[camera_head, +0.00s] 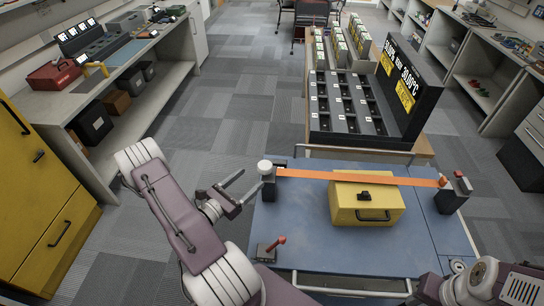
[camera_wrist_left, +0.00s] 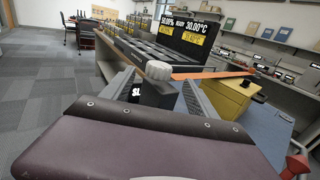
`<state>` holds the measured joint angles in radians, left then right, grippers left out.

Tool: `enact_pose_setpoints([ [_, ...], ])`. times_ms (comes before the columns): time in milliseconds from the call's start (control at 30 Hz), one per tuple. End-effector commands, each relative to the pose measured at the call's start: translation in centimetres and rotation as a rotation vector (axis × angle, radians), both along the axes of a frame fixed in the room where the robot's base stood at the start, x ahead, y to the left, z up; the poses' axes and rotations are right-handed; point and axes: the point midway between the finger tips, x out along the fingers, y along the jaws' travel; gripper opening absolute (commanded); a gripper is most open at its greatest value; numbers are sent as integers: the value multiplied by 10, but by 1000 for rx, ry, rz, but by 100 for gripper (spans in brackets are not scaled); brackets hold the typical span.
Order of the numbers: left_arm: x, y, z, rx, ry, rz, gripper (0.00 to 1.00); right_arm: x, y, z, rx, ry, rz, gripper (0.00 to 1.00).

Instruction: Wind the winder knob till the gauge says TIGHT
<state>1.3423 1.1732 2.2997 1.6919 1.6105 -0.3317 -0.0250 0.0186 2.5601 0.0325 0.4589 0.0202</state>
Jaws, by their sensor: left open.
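The white ribbed winder knob (camera_head: 265,166) sits on top of a dark winder post at the left edge of the blue table. It also shows in the left wrist view (camera_wrist_left: 158,70). An orange strap (camera_head: 310,174) runs from the post over a yellow case (camera_head: 367,206) to a dark post (camera_head: 454,194) on the right. My left gripper (camera_head: 246,184) is open and empty, just left of the knob, its fingers pointing towards it. In the wrist view a dark label with white letters "SL" (camera_wrist_left: 136,92) shows beside the knob, partly hidden. My right gripper is outside the views.
The blue table (camera_head: 300,235) carries a small box with a red lever (camera_head: 275,246) near its front left. A black slotted rack with a display panel (camera_head: 405,85) stands behind. A grey workbench (camera_head: 120,60) and yellow cabinet (camera_head: 40,200) are left. The floor between is clear.

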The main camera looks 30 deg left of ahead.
Motion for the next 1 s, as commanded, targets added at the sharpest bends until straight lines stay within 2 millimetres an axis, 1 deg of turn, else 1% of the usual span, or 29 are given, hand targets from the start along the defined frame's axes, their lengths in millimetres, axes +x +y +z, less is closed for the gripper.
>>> enact_pose_setpoints([
  [67,-2,5,-1,-3,-4,24,68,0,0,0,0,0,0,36],
  [167,4,4,0,-2,-3,19,68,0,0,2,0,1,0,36],
  [267,20,0,1,-2,-2,12,68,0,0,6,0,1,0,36],
  [400,51,-3,2,0,-3,9,68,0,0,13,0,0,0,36],
  [500,70,-4,2,-1,-3,11,68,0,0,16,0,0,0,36],
  [600,82,-5,1,-2,-2,13,68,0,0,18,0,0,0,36],
  [733,89,-5,0,-3,-2,15,68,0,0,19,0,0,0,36],
  [933,90,-4,-1,-3,-2,16,68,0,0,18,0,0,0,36],
  [967,90,-4,-1,-3,-2,16,65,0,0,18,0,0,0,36],
  [1000,90,-4,-1,-3,-2,16,54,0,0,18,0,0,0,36],
])
